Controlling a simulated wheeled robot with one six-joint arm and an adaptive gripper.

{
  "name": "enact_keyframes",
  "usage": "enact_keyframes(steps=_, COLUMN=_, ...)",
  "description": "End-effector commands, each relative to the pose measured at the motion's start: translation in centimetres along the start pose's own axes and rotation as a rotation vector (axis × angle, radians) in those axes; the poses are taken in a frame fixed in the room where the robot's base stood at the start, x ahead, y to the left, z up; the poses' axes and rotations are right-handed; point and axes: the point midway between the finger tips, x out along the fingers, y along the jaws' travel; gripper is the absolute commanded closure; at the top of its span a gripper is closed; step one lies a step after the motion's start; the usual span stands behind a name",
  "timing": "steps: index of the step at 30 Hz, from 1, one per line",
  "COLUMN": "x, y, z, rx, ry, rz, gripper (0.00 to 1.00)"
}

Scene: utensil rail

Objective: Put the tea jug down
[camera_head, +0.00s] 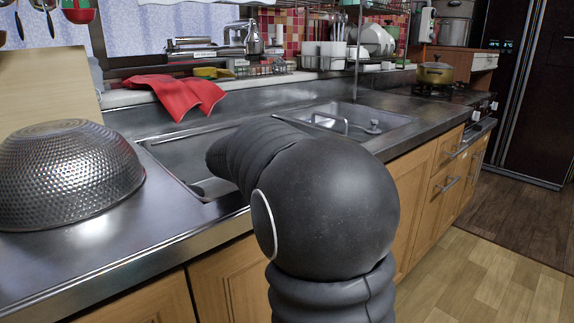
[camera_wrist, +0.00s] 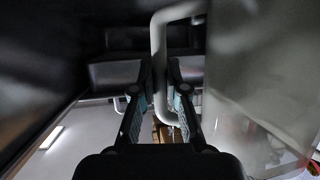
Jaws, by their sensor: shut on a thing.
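The tea jug (camera_wrist: 250,85) fills the right side of the wrist view as a pale, see-through body. Its light grey handle (camera_wrist: 158,50) bends down between the fingers. My gripper (camera_wrist: 159,92) is shut on this handle, one finger on each side. In the head view my dark arm covers the middle, and neither the gripper nor the jug shows. Whether the jug's base touches a surface cannot be seen.
In the head view a steel colander (camera_head: 65,175) lies upside down on the left counter. A sink (camera_head: 185,160) and a second basin (camera_head: 375,122) are set in the counter. A red cloth (camera_head: 180,93) hangs at the back ledge.

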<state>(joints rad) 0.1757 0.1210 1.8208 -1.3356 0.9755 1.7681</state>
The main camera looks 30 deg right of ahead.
Motion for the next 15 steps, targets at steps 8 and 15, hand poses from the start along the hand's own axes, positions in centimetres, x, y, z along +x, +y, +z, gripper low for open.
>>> enact_keyframes(steps=8, x=0.04, y=0.00, z=0.07, rx=0.001, ry=0.001, rz=0.000, gripper=1.00)
enact_keyframes(steps=15, x=0.06, y=0.01, z=0.13, rx=0.000, ry=0.001, rz=0.000, gripper=0.63)
